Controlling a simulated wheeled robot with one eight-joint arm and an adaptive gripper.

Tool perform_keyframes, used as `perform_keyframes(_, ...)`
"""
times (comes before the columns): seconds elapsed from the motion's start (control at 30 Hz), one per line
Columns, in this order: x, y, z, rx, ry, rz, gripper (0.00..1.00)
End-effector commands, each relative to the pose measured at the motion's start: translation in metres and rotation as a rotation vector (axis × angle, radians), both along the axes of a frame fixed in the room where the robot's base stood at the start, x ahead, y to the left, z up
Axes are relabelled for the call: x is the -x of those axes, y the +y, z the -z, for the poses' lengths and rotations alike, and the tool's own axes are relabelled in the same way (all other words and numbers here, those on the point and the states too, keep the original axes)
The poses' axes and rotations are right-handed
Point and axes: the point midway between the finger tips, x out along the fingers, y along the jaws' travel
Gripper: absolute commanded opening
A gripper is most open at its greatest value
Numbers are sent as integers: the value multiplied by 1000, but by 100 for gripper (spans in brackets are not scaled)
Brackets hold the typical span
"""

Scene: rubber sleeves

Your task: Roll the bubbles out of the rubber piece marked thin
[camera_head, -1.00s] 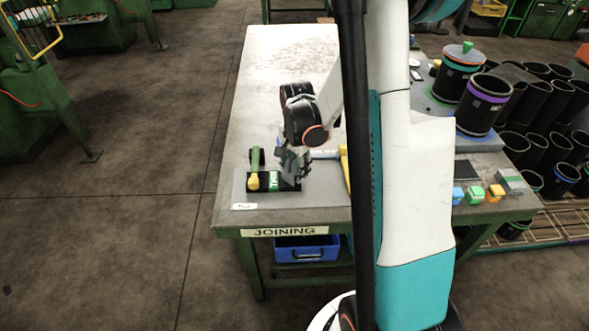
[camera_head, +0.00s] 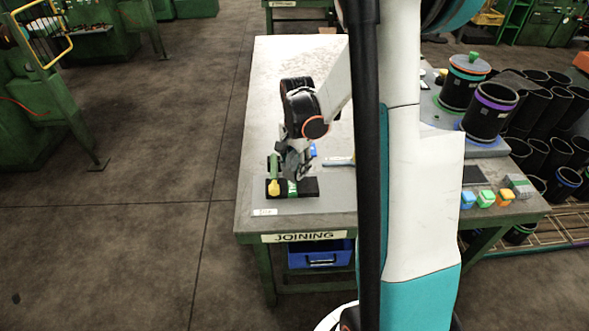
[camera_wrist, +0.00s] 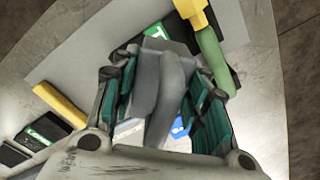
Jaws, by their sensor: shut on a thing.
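A black rubber piece (camera_head: 309,186) with a green label (camera_head: 292,187) lies on the grey mat near the table's front edge; its writing is too small to read. A black piece with a green label also shows at the top of the wrist view (camera_wrist: 177,28). My gripper (camera_head: 296,170) is over the piece, near the label. In the wrist view my gripper (camera_wrist: 165,88) is shut on a grey tool (camera_wrist: 168,85), with a block-like end and a curved part. Whether the tool touches the rubber is hidden.
A yellow-and-green thing (camera_head: 273,184) lies across the rubber's left end. In the wrist view a yellow bar (camera_wrist: 60,105) and another green-labelled black piece (camera_wrist: 48,128) lie left. Coloured blocks (camera_head: 486,198) and black sleeves (camera_head: 489,111) stand right. The table's back is clear.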

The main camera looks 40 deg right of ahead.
Motion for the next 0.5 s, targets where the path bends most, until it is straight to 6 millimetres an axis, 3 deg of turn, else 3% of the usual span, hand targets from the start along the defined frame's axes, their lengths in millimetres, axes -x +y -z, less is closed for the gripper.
perform_keyframes(0.5,-4,-8,-44,0,0,-8,7)
